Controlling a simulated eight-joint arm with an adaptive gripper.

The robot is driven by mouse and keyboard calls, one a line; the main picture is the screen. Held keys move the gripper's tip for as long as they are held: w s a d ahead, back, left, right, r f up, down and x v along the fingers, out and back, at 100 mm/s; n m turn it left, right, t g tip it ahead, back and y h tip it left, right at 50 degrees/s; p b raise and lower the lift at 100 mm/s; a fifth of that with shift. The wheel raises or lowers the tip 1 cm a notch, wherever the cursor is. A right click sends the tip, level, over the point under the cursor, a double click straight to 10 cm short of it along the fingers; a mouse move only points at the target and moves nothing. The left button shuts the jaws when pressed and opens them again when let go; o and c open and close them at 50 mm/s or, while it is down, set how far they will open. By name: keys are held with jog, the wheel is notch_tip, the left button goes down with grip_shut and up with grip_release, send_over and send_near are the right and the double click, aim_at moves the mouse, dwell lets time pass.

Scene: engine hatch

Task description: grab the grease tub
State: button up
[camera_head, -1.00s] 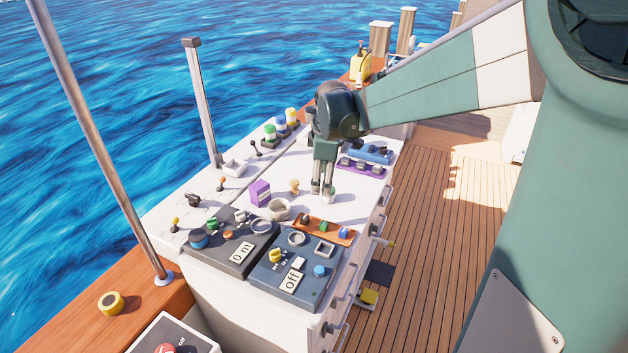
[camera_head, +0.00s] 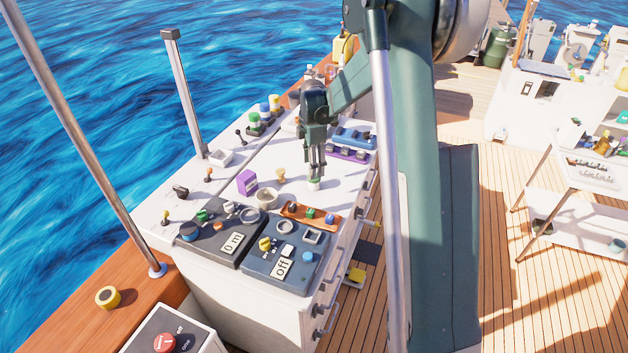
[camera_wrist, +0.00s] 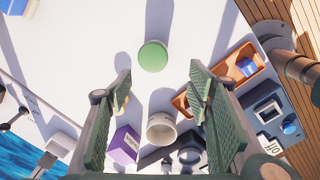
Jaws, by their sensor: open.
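A small white tub with a round green lid (camera_head: 314,184), which I take for the grease tub, stands upright on the white console top. In the wrist view its green lid (camera_wrist: 153,56) lies just beyond my fingertips, near the middle. My gripper (camera_head: 317,174) points down close over the tub in the head view, and its fingers hide part of it. In the wrist view my gripper (camera_wrist: 160,82) is open, with nothing between the fingertips. I cannot tell the exact height gap.
An open cream cup (camera_wrist: 161,128) and a purple box (camera_head: 247,181) stand near the tub. Dark control panels (camera_head: 285,258) fill the front. Bare white surface surrounds the tub.

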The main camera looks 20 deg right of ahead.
aim_at(314, 181)
jog(key=shift+w+d+f+n+p, duration=0.2)
jog(key=shift+w+d+f, duration=0.15)
jog(key=shift+f, duration=0.25)
jog(key=shift+w+d+f+n+p, duration=0.1)
jog(key=shift+w+d+f+n, duration=0.15)
jog(key=shift+w+f, duration=0.25)
jog(key=shift+f, duration=0.2)
jog(key=shift+f, duration=1.15)
jog(key=shift+f, duration=0.1)
jog(key=shift+d+f, duration=0.1)
jog(key=shift+f, duration=2.4)
jog(key=c, duration=1.1)
